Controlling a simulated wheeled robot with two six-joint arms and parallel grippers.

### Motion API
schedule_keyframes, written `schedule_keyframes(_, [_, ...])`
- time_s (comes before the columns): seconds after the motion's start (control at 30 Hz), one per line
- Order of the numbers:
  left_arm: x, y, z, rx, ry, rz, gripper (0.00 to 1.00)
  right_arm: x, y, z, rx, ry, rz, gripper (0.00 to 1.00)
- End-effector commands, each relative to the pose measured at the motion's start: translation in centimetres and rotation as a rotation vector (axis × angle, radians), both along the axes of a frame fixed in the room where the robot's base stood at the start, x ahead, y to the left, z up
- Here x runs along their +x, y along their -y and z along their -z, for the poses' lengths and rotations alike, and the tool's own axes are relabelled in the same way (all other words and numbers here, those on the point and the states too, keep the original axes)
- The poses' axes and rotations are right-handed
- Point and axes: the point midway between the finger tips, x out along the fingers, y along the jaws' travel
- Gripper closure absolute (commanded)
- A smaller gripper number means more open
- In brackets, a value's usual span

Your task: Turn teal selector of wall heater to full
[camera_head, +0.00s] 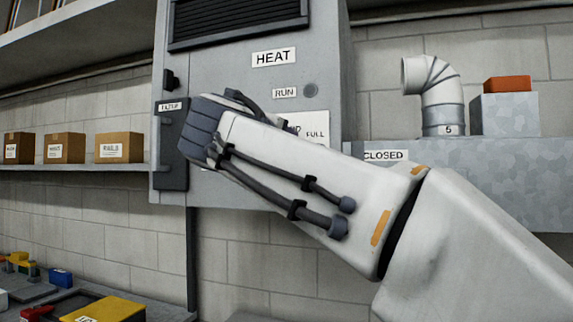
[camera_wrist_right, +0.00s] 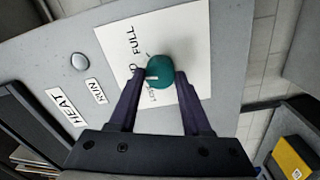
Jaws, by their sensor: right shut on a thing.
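The wall heater (camera_head: 225,62) is a grey box with a HEAT label, a RUN label and a dark grille at its top. In the right wrist view the teal selector (camera_wrist_right: 161,68) is a round knob on a white plate (camera_wrist_right: 190,35). Its white pointer mark faces left in that picture, toward the middle label, of which only a D shows, and not toward FULL. My right gripper (camera_wrist_right: 160,82) is shut on the teal selector, one finger on each side. In the head view my right wrist hides the selector. My left gripper is not in view.
A dark filter panel (camera_head: 170,170) is on the heater's left side. Cardboard boxes (camera_head: 64,148) stand on the left shelf. A duct elbow (camera_head: 438,92) and an orange block (camera_head: 507,83) sit on the right, above a CLOSED label. A bench with coloured items is at lower left.

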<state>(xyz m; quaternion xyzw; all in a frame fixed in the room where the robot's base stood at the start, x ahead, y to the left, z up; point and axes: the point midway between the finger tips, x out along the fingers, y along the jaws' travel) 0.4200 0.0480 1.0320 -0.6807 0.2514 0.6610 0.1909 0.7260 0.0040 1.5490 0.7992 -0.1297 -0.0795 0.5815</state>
Motion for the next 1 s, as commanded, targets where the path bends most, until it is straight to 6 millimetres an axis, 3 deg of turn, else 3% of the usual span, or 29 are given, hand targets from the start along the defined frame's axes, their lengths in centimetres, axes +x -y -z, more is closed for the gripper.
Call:
schedule_keyframes(0.03, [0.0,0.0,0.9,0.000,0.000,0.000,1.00,0.0,0.0,0.6,0.044,0.011,0.003,1.00])
schedule_keyframes(0.4, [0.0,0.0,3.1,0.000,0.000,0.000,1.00,0.1,0.0,0.5,0.377,0.119,0.004,1.00])
schedule_keyframes(1.0, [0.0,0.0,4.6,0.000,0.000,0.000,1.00,0.1,-0.1,0.3,0.788,0.252,0.005,1.00])
